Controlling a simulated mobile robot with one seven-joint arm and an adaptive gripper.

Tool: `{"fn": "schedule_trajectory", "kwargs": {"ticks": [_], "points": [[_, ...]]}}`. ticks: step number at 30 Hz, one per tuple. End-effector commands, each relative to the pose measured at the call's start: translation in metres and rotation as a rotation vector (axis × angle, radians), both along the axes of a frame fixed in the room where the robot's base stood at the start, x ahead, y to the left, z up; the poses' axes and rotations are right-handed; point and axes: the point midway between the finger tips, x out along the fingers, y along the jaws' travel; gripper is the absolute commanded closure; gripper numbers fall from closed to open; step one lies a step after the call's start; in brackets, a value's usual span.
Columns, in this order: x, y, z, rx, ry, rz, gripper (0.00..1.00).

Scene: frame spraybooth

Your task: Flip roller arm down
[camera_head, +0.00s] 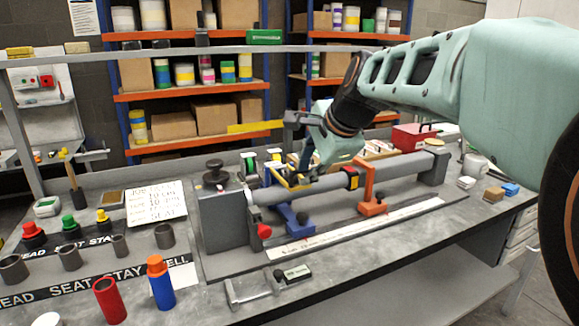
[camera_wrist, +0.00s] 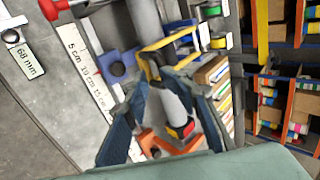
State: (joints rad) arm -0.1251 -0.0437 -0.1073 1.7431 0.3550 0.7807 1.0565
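The roller arm appears to be the yellow bracket (camera_head: 289,180) above the grey tube (camera_head: 320,186) of the bench fixture. In the wrist view the yellow bracket (camera_wrist: 152,67) straddles the tube (camera_wrist: 172,100) beside a blue support (camera_wrist: 118,60). It stands raised at an angle, though part is hidden by my gripper in the head view. My gripper (camera_head: 306,165) is just above the tube, close to the bracket. In the wrist view my gripper (camera_wrist: 168,92) has its two fingers spread on either side of the tube, with nothing held. I cannot tell whether a finger touches the bracket.
An orange support (camera_head: 369,185) with a knob holds the tube to the right. A red-knobbed lever (camera_head: 264,231) is at the fixture's left. A white ruler strip (camera_head: 360,228) runs along the front. A red tube (camera_head: 109,300) and a blue-orange one (camera_head: 160,283) stand front left.

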Motion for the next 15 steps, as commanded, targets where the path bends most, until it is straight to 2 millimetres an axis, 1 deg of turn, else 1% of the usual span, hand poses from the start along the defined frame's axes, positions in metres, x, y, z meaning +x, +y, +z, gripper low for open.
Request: {"fn": "schedule_trajectory", "kwargs": {"ticks": [1,8,15], "points": [[0.0,0.0,-0.002,-0.001,0.004,0.001,0.74],[0.0,0.0,-0.002,-0.001,0.004,0.001,0.74],[-0.011,-0.005,0.008,0.0,0.002,-0.001,0.74]]}}
